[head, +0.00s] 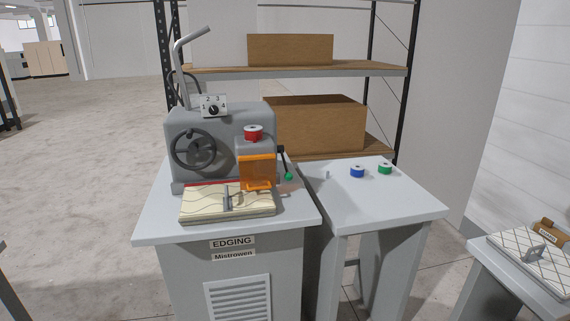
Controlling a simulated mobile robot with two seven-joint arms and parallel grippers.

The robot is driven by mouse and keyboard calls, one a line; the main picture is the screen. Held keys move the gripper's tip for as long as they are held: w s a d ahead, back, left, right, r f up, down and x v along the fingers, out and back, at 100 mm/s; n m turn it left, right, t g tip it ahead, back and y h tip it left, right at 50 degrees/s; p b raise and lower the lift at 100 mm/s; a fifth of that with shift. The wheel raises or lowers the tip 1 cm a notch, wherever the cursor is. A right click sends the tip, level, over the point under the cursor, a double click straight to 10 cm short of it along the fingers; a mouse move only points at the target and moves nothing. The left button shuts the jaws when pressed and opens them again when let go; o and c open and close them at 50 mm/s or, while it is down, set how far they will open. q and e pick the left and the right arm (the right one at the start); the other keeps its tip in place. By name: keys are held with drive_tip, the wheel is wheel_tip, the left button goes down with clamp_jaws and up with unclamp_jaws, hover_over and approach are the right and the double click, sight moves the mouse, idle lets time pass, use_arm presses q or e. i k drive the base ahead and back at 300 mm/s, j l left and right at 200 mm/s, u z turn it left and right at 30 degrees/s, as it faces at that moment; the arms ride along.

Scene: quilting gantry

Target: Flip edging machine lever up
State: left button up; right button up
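The grey edging machine (220,130) stands on a light table (150,228) whose front label reads "EDGING". A black lever (284,161) with a green ball end (289,176) sits on the machine's right side. It slants downward, with the ball below its pivot. A quilted pad (195,204) with a grey handle lies in front of the machine. Neither of my grippers shows in the head view.
A side table (350,205) at the right holds a blue spool (357,171) and a green spool (385,168). An orange guard (256,172) and a red spool (253,132) are left of the lever. A shelf rack (300,71) stands behind.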

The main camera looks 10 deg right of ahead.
sight(289, 176)
drive_tip(key=i+l+u, duration=0.2)
drive_tip(key=l+u, duration=0.15)
drive_tip(key=l, duration=0.35)
drive_tip(key=i+l+u, duration=0.1)
drive_tip(key=l+u, duration=0.25)
drive_tip(key=l, duration=0.4)
drive_tip(key=l+u, duration=0.4)
drive_tip(key=l, duration=0.35)
